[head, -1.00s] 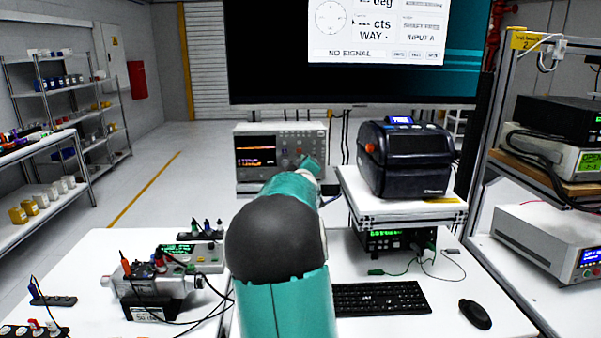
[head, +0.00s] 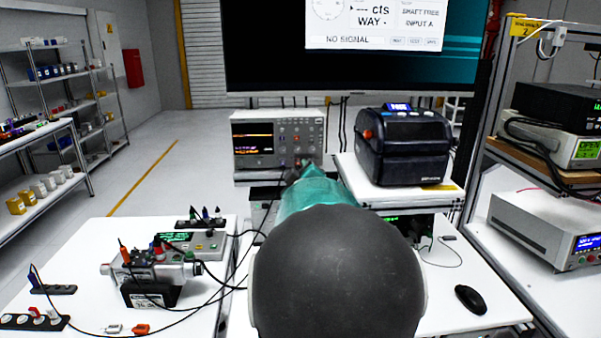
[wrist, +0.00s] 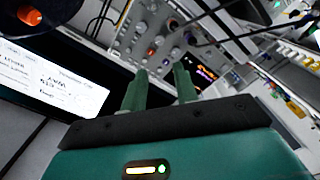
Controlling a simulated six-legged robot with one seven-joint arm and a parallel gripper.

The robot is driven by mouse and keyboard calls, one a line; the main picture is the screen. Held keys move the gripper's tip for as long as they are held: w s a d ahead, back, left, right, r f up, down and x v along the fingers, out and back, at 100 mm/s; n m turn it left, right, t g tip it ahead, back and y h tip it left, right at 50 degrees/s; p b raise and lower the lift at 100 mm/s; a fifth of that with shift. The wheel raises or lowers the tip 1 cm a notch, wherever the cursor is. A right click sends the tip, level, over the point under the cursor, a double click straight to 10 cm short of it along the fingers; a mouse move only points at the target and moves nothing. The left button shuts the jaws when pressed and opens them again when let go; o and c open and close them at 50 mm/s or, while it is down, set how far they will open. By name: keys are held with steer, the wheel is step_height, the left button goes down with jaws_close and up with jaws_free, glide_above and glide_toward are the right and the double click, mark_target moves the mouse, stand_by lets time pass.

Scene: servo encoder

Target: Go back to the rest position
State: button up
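My gripper (wrist: 160,76) shows in the wrist view with its two green fingers apart and nothing visible between them. In the head view my arm reaches forward over the bench, its large dark joint close to the camera; the fingers cannot be made out there. The servo encoder unit (head: 158,272), a silver cylinder on a black stand, sits on the left white table (head: 85,262), with cables attached. A grey box with a green display (head: 195,243) stands behind it. The big screen (head: 270,60) reads "NO SIGNAL", "SHAFT FREE" and "INPUT A".
An oscilloscope (head: 277,140) stands beyond my arm; its knobs also show in the wrist view (wrist: 150,35). A black label printer (head: 404,145) sits on a raised platform to the right. A mouse (head: 470,299) lies at the right. Loose cables cross the left table. A rack stands far right.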

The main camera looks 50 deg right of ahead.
stand_by(0.5)
steer(key=w+a+f+y, duration=0.1)
steer(key=a+f+y, duration=0.15)
steer(key=a, duration=0.75)
steer(key=a+f+g+y, duration=0.1)
steer(key=a+y, duration=0.3)
steer(key=a, duration=0.6)
steer(key=w+a+f+y, duration=0.15)
steer(key=a+y, duration=0.25)
steer(key=a, duration=0.6)
steer(key=s+a+f+g+y, duration=0.1)
steer(key=s+a+f+g, duration=0.1)
steer(key=s+a, duration=0.5)
steer(key=s+a+f+g+y, duration=0.2)
steer(key=s+a+f+g, duration=0.1)
steer(key=s+a, duration=0.5)
steer(key=shift+s+a+f, duration=0.2)
steer(key=shift+a+f, duration=0.1)
steer(key=shift+a, duration=0.85)
steer(key=shift+d, duration=0.2)
